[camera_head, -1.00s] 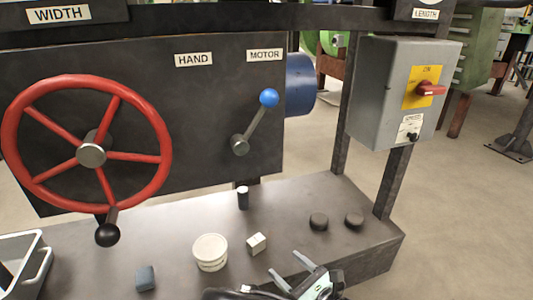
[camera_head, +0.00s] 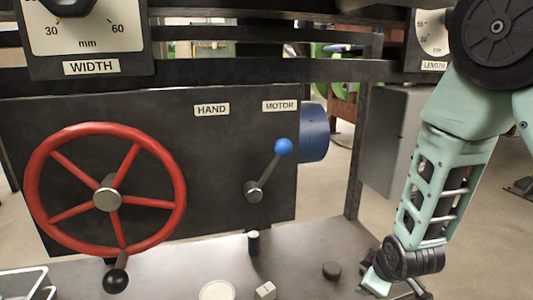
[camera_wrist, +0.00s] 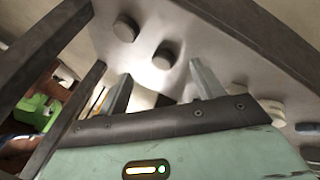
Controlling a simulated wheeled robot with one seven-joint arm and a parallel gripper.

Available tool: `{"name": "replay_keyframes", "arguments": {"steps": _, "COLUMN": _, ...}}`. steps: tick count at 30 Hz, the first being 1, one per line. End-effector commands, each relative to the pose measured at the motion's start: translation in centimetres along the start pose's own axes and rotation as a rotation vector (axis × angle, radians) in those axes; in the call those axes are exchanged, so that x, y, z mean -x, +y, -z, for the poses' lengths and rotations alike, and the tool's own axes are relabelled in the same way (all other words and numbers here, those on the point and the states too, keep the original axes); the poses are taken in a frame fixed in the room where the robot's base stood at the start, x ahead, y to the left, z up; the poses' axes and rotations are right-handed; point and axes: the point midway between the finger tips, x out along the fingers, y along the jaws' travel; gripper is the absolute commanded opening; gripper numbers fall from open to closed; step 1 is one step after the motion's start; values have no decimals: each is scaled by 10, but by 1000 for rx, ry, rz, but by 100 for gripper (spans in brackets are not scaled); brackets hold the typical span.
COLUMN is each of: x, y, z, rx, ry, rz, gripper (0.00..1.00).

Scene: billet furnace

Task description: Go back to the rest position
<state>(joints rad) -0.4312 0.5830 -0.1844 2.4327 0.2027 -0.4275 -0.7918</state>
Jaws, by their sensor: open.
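My gripper (camera_head: 396,290) is at the bottom right of the head view, low over the right end of the metal bench (camera_head: 302,270). My raised mint-green arm links come down to it from the upper right. In the wrist view my gripper (camera_wrist: 160,76) has its two fingers well apart, with nothing held between them. Two dark round knobs (camera_wrist: 168,54) on the bench show beyond the fingers.
A red handwheel (camera_head: 107,199) is at the left, with a blue-knobbed lever (camera_head: 268,172) on the panel. A grey box (camera_head: 391,135) is partly behind my arm. A white tub (camera_head: 217,291) and small block (camera_head: 265,291) sit on the bench.

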Motion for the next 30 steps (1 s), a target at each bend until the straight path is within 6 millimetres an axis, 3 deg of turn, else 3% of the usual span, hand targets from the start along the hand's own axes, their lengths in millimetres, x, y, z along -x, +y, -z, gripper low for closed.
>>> {"name": "replay_keyframes", "arguments": {"steps": 3, "x": 40, "y": 16, "z": -14, "rx": -245, "ry": -46, "rz": 77, "gripper": 67}}
{"name": "replay_keyframes", "arguments": {"steps": 9, "x": 92, "y": 24, "z": -40, "rx": -529, "ry": -141, "rz": 154, "gripper": 67}}
{"name": "replay_keyframes", "arguments": {"steps": 24, "x": 170, "y": 27, "z": -88, "rx": -890, "ry": -320, "rz": 171, "gripper": 67}}
{"name": "replay_keyframes", "arguments": {"steps": 30, "x": 204, "y": 4, "z": -47, "rx": -762, "ry": -322, "rz": 245, "gripper": 67}}
